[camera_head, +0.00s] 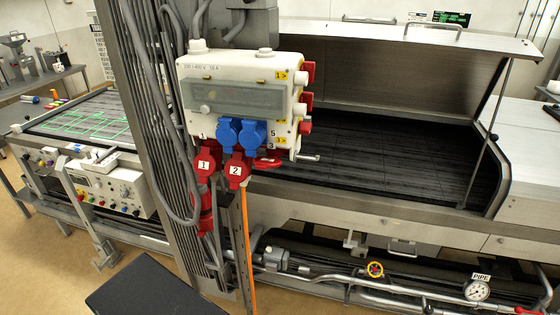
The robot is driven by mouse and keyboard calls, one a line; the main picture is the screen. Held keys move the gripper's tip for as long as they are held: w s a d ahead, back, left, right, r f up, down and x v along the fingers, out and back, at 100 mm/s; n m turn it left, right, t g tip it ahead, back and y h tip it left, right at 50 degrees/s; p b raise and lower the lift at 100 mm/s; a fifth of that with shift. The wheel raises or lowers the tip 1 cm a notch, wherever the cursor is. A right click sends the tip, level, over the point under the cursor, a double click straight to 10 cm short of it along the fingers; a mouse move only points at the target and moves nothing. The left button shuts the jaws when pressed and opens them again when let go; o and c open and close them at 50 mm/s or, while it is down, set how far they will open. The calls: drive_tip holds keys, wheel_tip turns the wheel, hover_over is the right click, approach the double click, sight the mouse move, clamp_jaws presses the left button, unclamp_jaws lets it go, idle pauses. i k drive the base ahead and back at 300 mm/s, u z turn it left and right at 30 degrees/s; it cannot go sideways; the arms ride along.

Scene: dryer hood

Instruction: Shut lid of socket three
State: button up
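The white socket box (240,70) hangs on a grey column in the middle of the view. Red lids marked 1 (204,166) and 2 (237,170) hang at its lower front. Two blue lids (240,134) sit above them. To the right of lid 2, below the small printed numbers, a red part (267,162) juts out, seen almost edge-on. It appears to be the lid of socket three, standing open, but its number is not readable and its socket opening is hidden. My gripper is not in view.
Several red sockets (306,102) stick out of the box's right side, and a small handle (309,158) juts out below them. Grey cables (165,110) and an orange cable (247,240) run along the column. An open dryer hood (400,75) stands behind. Pipes run below.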

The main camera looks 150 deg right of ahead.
sight(270, 161)
drive_tip(key=z, duration=0.95)
drive_tip(key=k, duration=0.2)
drive_tip(key=z, duration=3.4)
drive_tip(key=k, duration=0.2)
drive_tip(key=z, duration=1.1)
